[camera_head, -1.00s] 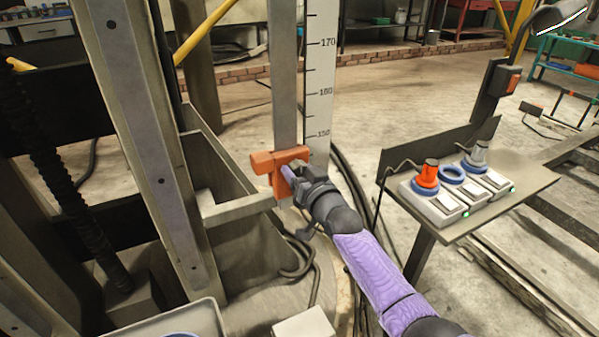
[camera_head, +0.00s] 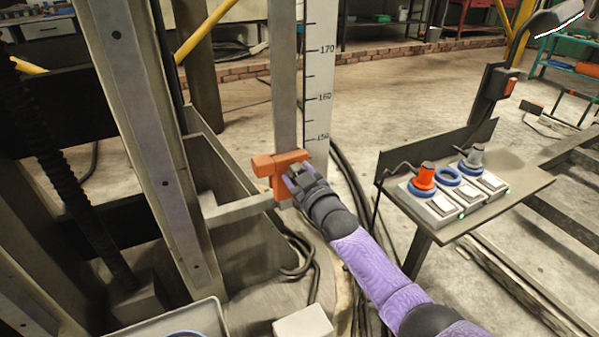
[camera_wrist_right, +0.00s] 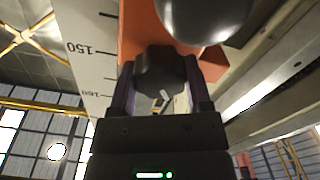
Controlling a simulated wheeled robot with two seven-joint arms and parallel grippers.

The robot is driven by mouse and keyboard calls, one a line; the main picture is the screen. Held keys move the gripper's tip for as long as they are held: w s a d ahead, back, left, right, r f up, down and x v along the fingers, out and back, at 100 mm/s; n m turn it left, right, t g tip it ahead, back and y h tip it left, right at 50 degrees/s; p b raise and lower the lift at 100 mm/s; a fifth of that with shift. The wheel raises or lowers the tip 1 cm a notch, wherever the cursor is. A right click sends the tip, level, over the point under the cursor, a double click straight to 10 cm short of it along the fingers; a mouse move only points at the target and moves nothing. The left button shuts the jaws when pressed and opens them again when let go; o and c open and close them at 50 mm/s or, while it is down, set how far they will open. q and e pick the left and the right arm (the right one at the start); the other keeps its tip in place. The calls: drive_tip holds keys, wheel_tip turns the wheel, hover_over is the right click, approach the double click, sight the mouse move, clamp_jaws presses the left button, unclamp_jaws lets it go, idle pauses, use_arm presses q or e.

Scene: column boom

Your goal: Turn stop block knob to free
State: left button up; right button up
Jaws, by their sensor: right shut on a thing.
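The orange stop block (camera_head: 278,163) sits on the upright steel rail beside the white scale, near the 150 mark. Its dark knob (camera_wrist_right: 161,78) shows in the right wrist view, with a short pale mark on its face. My right gripper (camera_head: 293,176) is at the front of the block. In the right wrist view its two purple fingers (camera_wrist_right: 157,98) stand on either side of the knob and are shut on it. In the head view the gripper mostly hides the knob. A dark round ball (camera_wrist_right: 205,15) hangs close in front of the block in the wrist view. My left gripper is out of view.
A small shelf (camera_head: 522,183) to the right carries switch boxes with a red plug (camera_head: 426,175) and blue rings. The steel column (camera_head: 150,120) stands on the left. Cables lie on the floor beside the rail. A white box (camera_head: 303,324) is at the bottom.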

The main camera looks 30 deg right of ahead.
drive_tip(key=shift+n, duration=1.9)
drive_tip(key=n, duration=0.5)
drive_tip(key=shift+f+n, duration=0.15)
drive_tip(key=shift+n, duration=0.15)
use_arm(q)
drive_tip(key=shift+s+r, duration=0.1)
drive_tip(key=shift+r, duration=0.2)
use_arm(e)
drive_tip(key=shift+n, duration=0.3)
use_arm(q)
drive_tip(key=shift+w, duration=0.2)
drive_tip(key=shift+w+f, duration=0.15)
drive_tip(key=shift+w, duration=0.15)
